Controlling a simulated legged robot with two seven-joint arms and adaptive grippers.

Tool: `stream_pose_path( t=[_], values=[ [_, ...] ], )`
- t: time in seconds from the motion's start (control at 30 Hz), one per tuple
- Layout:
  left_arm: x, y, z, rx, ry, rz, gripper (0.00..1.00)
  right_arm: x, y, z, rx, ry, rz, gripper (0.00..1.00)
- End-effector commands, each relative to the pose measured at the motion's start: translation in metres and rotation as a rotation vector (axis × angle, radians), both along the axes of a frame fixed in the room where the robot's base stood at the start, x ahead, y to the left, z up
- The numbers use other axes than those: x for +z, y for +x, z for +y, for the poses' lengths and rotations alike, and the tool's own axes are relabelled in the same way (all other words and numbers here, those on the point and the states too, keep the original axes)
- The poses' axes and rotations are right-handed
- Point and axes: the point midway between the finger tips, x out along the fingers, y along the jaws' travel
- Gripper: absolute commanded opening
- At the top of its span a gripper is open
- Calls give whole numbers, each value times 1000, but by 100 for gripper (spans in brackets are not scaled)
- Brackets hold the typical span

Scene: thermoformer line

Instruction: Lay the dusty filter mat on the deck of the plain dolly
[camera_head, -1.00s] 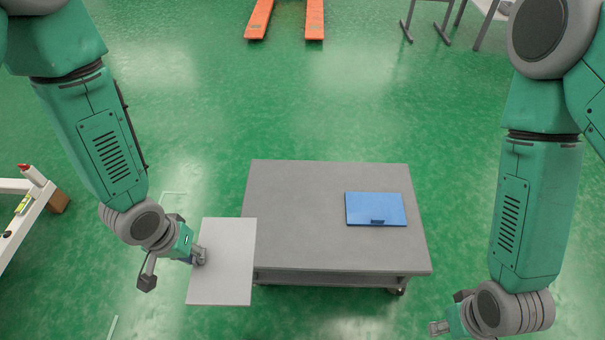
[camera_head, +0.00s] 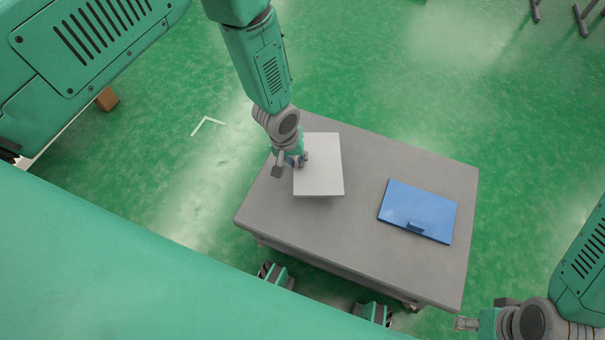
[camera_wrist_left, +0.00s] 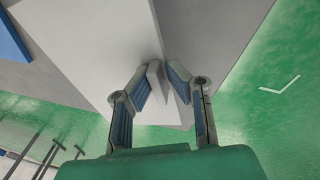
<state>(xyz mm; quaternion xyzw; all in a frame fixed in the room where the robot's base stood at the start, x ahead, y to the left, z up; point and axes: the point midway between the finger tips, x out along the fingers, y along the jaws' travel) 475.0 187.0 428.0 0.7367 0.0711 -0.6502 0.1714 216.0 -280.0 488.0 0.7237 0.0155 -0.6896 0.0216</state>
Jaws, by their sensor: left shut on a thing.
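The pale grey filter mat (camera_head: 321,175) is a flat rectangular panel over the left part of the dolly's grey deck (camera_head: 365,240). A shadow shows at its near edge; its exact height above the deck is hard to tell. My left gripper (camera_head: 304,160) is shut on the mat by its left side. The left wrist view shows the fingers (camera_wrist_left: 166,85) closed on a raised part of the mat (camera_wrist_left: 90,45). My right gripper (camera_head: 463,323) is beside the dolly's near right corner, away from the mat; its finger opening is unclear.
A blue flat panel with a handle (camera_head: 418,210) lies on the right part of the deck. Bare deck lies between it and the mat. A brown box (camera_head: 107,99) is on the green floor at the left. Metal stand legs (camera_head: 580,20) are at the far right.

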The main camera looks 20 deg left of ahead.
Motion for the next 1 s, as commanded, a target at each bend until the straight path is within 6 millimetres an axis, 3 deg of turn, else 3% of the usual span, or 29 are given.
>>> stream_pose_path(
  t=[0.03,0.27,0.47,0.67,0.7,0.73,1.0],
  values=[
    [-11,1,0,0,0,-2,0,-6,0,0,-1,0,0,40],
    [-28,1,1,-1,-3,-3,0,-13,0,0,-1,-1,0,40],
    [-57,0,2,0,-2,-2,0,-25,0,0,-1,0,-1,40],
    [-57,1,1,-1,-1,-3,0,-24,0,0,-1,0,0,40],
    [-57,0,1,-1,0,-1,20,-24,0,0,-1,0,0,40],
    [-57,0,1,-1,0,-1,30,-24,0,0,-1,0,-1,40],
    [-57,0,1,-1,-1,-2,34,-24,0,0,-1,-1,-1,40]
  ],
)
